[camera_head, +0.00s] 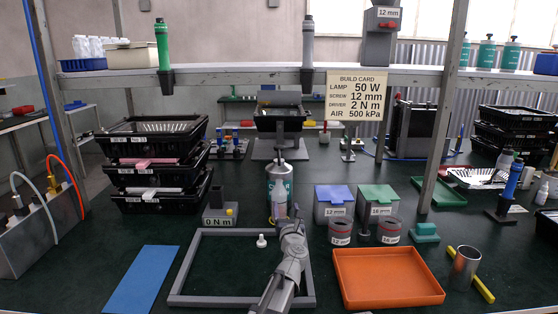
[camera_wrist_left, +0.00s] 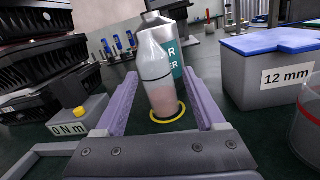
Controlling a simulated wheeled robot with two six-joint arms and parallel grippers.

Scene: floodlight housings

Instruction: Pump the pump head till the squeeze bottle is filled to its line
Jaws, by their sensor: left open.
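The squeeze bottle (camera_head: 279,198) stands upright in front of a metal can with a teal label (camera_head: 280,172). In the left wrist view the clear bottle (camera_wrist_left: 155,66) has a dark line around its body. Pinkish liquid (camera_wrist_left: 166,99) fills its lower part, with its top below that line. A yellow ring (camera_wrist_left: 181,113) surrounds its base. The pump head (camera_head: 279,153) shows on top of the can in the head view; the left wrist view cuts it off. My left gripper (camera_wrist_left: 161,86) is open, its lilac fingers on either side of the bottle, with gaps visible.
A grey frame (camera_head: 183,268) lies around my left arm, with a small white piece (camera_head: 261,241) inside it. A 0 N m block (camera_head: 218,214) stands left of the bottle. Lidded 12 mm (camera_head: 333,211) and 16 mm bins stand right. An orange tray (camera_head: 388,278) lies front right.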

